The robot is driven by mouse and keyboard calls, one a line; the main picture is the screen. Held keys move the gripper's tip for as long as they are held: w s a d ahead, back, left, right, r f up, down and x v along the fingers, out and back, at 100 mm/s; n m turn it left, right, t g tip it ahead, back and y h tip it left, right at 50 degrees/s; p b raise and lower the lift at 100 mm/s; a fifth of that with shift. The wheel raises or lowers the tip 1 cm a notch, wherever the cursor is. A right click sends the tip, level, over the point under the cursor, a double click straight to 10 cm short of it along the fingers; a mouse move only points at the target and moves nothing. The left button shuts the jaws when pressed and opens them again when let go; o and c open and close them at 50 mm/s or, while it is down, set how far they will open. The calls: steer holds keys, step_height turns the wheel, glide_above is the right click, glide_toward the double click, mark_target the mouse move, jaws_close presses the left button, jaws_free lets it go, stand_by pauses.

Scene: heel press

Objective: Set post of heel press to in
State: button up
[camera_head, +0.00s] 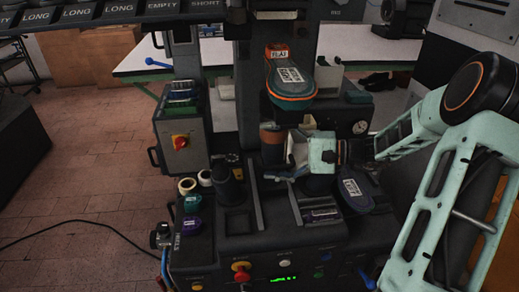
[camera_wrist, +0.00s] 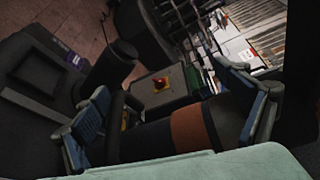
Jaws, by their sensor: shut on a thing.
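The heel press (camera_head: 290,243) is a dark machine filling the middle of the head view. Its post appears to be the dark upright cylinder with a brown band (camera_head: 271,137). My gripper (camera_head: 293,152) is at this post from the right, level with its lower part. In the wrist view the banded post (camera_wrist: 193,130) lies between the two blue-grey fingers of my gripper (camera_wrist: 172,100), which are shut on it. My gripper hides part of the post in the head view. I cannot tell how far in the post stands.
A second dark cylinder (camera_head: 229,187) stands to the left on the press. An orange-edged sole (camera_head: 288,75) is above my gripper, and a blue sole (camera_head: 354,191) lies to its right. A box with a red knob (camera_head: 180,142) stands at left. Open brick floor (camera_head: 95,170) lies beyond.

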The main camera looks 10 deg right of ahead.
steer(key=shift+d+r+t, duration=0.3)
steer(key=shift+d+r, duration=0.65)
steer(key=shift+r, duration=0.05)
steer(key=shift+c, duration=0.2)
steer(key=shift+s+d+r, duration=0.15)
steer(key=shift+s+d, duration=0.15)
steer(key=shift+d, duration=0.15)
steer(key=c, duration=0.9)
steer(key=shift+s+d, duration=0.1)
steer(key=shift+d, duration=0.15)
steer(key=shift+c, duration=1.2)
steer(key=v, duration=0.6)
steer(key=shift+s+f+p, duration=0.2)
steer(key=shift+f+p, duration=0.25)
steer(key=shift+f, duration=0.05)
